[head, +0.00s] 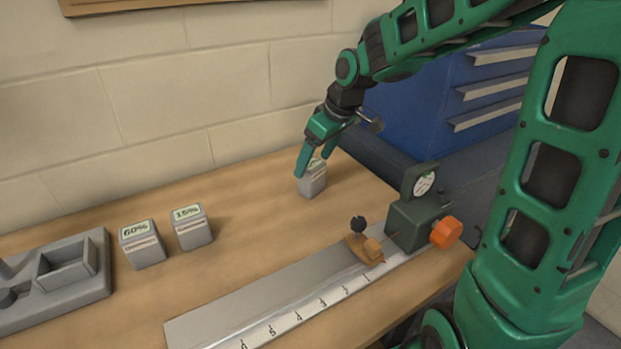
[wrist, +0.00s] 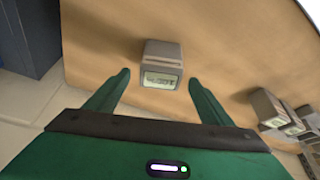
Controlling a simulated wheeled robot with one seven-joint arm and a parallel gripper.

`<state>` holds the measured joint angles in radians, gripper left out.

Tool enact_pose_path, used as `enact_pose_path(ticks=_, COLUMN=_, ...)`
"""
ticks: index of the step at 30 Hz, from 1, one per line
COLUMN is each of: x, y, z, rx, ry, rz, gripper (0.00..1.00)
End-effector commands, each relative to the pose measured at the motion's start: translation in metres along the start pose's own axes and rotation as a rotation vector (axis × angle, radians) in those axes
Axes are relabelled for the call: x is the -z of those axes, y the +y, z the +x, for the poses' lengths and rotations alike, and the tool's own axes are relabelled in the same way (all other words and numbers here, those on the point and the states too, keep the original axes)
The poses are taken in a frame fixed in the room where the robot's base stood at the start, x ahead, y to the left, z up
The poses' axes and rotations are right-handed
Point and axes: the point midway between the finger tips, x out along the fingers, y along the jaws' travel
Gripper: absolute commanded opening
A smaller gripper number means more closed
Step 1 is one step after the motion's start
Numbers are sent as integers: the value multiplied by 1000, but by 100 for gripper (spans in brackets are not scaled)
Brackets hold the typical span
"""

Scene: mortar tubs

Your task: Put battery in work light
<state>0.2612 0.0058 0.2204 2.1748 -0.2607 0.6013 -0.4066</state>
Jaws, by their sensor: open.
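A grey battery block (head: 312,180) stands on the wooden bench near the wall. My gripper (head: 318,163) is open just above it, with one finger in front of the block in the head view. In the wrist view, the block (wrist: 162,66) lies just beyond and between the spread fingers of my gripper (wrist: 160,84), not gripped. Its label is too small to read. Two more batteries stand to the left, one marked 60% (head: 143,244) and one marked 15% (head: 192,227). I cannot make out a work light for certain.
A grey holder (head: 62,280) with a raised rectangular socket sits at the far left. A metal ruler track (head: 290,300) with a gauge block (head: 412,215) and orange knob (head: 446,232) lies at the front. A blue drawer cabinet (head: 440,100) stands behind right.

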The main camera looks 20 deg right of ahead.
Motion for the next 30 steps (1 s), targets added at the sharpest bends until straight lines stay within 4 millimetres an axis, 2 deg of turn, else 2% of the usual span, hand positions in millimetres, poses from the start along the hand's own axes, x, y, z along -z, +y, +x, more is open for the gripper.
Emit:
enact_pose_path(ticks=3, x=-3, y=0, z=19, rx=3, ry=-3, rz=0, gripper=75)
enact_pose_path(ticks=7, x=-2, y=0, z=31, rx=2, ry=-1, rz=-1, gripper=75)
enact_pose_path(ticks=16, x=-2, y=0, z=35, rx=0, ry=0, rz=0, gripper=75)
enact_pose_path(ticks=24, x=-1, y=0, z=34, rx=-1, ry=2, rz=0, gripper=12)
enact_pose_path(ticks=30, x=-1, y=0, z=34, rx=-1, ry=2, rz=0, gripper=12)
